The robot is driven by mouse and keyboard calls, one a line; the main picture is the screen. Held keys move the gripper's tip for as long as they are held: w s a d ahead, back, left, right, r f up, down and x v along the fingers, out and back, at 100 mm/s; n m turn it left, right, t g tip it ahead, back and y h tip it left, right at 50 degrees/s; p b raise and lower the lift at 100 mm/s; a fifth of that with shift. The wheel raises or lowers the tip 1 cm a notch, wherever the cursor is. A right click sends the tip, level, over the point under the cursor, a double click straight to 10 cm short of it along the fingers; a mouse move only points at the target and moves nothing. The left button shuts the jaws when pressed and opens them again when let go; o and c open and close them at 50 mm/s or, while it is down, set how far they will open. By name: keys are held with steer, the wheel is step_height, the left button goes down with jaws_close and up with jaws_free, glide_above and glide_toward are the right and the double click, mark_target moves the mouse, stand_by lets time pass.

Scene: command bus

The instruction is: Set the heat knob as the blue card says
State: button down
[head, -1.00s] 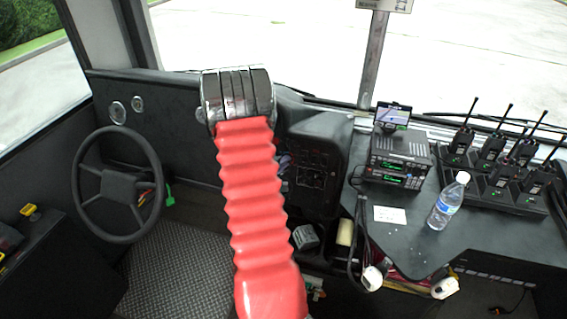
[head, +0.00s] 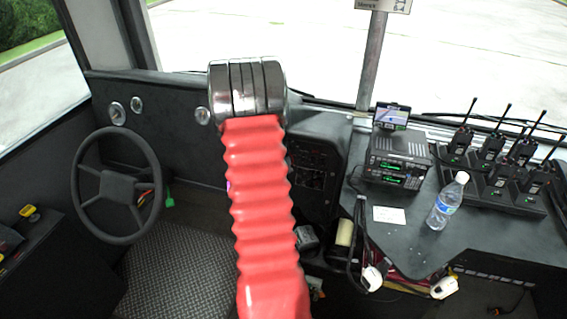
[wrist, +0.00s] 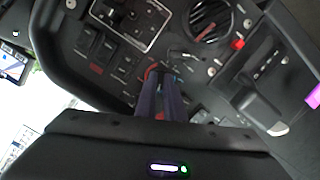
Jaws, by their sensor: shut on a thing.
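My gripper (wrist: 163,82) is at the dash panel (wrist: 120,45) in the wrist view. Its two dark fingers are close together, shut on a small knob (wrist: 152,70), mostly hidden by the fingertips. A red mark shows to the left of the tips and a bluish one to the right, so it looks like the heat knob. Its pointer and setting cannot be read. In the head view my red arm hides the gripper and part of the dash panel (head: 314,170). I cannot make out a blue card in either view.
Rocker switches (wrist: 87,40), a round vent (wrist: 210,18) and a red button (wrist: 238,43) surround the fingers. A lever housing (wrist: 265,100) stands at right. In the head view, a steering wheel (head: 77,190) is left; a radio (head: 398,157), bottle (head: 446,202) and white card (head: 389,215) are right.

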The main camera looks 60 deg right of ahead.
steer(key=m, duration=0.4)
steer(key=m+t, duration=0.1)
steer(key=shift+s+a+f+m+y, duration=0.15)
steer(key=shift+a+f+m+y, duration=0.15)
steer(key=shift+f+m, duration=0.1)
steer(key=m+t, duration=0.1)
steer(key=m, duration=0.3)
steer(key=shift+m, duration=0.4)
steer(key=c, duration=1.9)
jaws_free()
steer(key=shift+d+r, duration=0.2)
steer(key=shift+r, duration=0.05)
steer(key=shift+o, duration=0.2)
steer(key=shift+a+r, duration=0.1)
steer(key=v, duration=1.3)
steer(key=shift+s+a, duration=0.2)
steer(key=shift+a, duration=0.15)
